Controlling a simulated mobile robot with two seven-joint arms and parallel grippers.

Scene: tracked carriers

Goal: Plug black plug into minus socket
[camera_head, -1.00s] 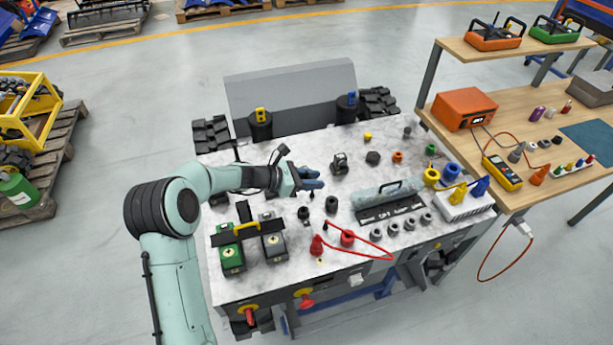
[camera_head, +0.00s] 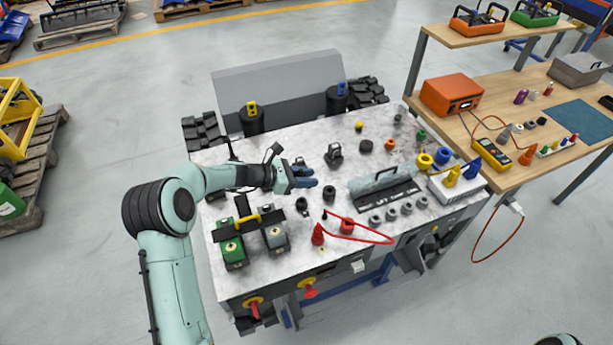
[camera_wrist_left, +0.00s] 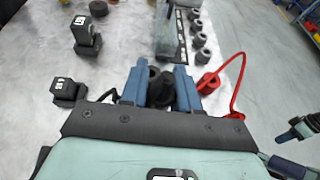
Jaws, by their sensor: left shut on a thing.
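My left gripper (camera_head: 304,176) is above the marble-topped workbench (camera_head: 275,285), its blue fingers pointing right. In the left wrist view the left gripper (camera_wrist_left: 161,85) is closed around the dark black plug (camera_wrist_left: 160,91), partly hidden between the fingers. The plug cannot be made out in the head view. A black ring-shaped socket (camera_head: 329,193), likely the minus socket, stands right of and in front of the fingers. Another dark round piece (camera_head: 302,204) stands closer in front of them. No minus mark is legible.
A red socket (camera_head: 347,226) and red plug (camera_head: 318,236) with a looping red lead lie near the front edge. Green and grey boxes (camera_head: 233,252) stand at front left.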

